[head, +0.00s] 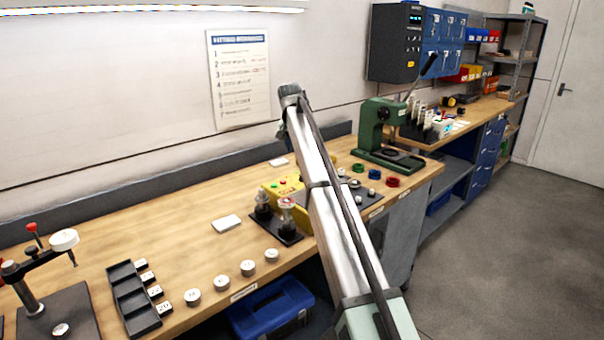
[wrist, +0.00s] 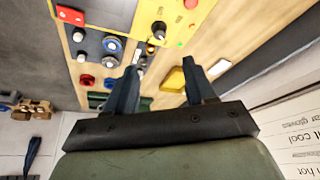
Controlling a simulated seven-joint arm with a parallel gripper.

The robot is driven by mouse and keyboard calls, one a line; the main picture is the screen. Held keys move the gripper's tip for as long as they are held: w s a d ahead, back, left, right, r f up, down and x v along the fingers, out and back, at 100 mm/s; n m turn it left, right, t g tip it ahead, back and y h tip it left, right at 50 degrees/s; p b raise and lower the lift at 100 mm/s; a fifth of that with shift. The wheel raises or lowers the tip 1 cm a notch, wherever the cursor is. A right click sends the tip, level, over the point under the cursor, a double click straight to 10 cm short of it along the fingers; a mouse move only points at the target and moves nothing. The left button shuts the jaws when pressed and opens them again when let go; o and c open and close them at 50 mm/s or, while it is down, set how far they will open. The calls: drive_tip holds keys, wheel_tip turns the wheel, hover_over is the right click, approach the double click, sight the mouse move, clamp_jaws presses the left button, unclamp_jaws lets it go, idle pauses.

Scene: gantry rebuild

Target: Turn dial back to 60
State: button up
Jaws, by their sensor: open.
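A black knob with a pale cap (wrist: 158,30) stands on a yellow box (wrist: 170,12) at the top of the wrist view. It is the most dial-like thing near my gripper, but no scale or number on it is readable. The yellow box also shows in the head view (head: 267,191), partly behind my arm. My gripper (wrist: 161,82) is open and empty, its two dark fingers apart. It is clear of the knob, which lies beyond the fingertips. In the head view my arm's links hide the gripper.
Red rings (head: 392,181) and a green press (head: 375,130) stand right of my arm. A round white-faced gauge (head: 63,240) is on a stand at the left.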

drive_tip(key=x, duration=1.3)
drive_tip(key=shift+f, duration=0.35)
drive_tip(key=c, duration=1)
